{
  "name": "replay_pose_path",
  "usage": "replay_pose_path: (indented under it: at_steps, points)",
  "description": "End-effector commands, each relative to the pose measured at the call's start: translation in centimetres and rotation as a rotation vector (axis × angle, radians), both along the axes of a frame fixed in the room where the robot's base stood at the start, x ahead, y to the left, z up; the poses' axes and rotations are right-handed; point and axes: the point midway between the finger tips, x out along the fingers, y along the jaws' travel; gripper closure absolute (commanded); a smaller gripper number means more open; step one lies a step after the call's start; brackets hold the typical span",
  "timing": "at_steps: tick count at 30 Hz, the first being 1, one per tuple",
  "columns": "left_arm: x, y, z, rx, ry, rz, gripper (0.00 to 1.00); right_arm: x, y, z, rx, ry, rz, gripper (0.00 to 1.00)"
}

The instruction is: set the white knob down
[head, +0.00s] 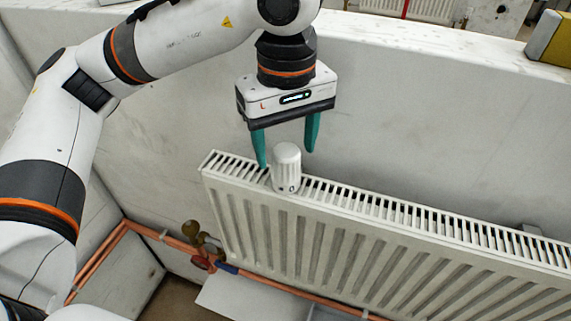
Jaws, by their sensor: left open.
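The white knob (286,167) stands upright on the slatted top of the white radiator (340,240), near its left end. My left gripper (287,158) is open, with its two green fingers pointing down. One finger is just left of the knob and the other is above and to the right, with a gap between it and the knob. I cannot tell whether the left finger touches the knob. My right gripper is not in view.
Copper pipes (130,225) run low along the wall, with a brass valve and red and blue handles (202,262) left of the radiator. A grey wall rises behind the radiator. A yellow and grey object (550,38) sits on the ledge at upper right.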

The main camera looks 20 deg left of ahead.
Motion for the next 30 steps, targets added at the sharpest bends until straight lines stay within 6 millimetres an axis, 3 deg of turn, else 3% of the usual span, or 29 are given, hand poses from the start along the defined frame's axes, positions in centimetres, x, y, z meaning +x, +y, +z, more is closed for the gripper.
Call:
replay_pose_path:
  at_steps: [6, 12, 30]
  points:
    - [0.0, -0.1, 4.6, 0.0, -0.004, 0.002, 0.39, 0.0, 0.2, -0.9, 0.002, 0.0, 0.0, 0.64]
    - [-0.1, -0.1, 6.7, 0.0, -0.001, 0.0, 0.39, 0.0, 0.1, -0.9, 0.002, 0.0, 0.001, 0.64]
    - [-0.1, -0.1, 7.1, 0.0, 0.0, 0.0, 0.39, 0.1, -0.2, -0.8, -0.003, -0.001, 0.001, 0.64]
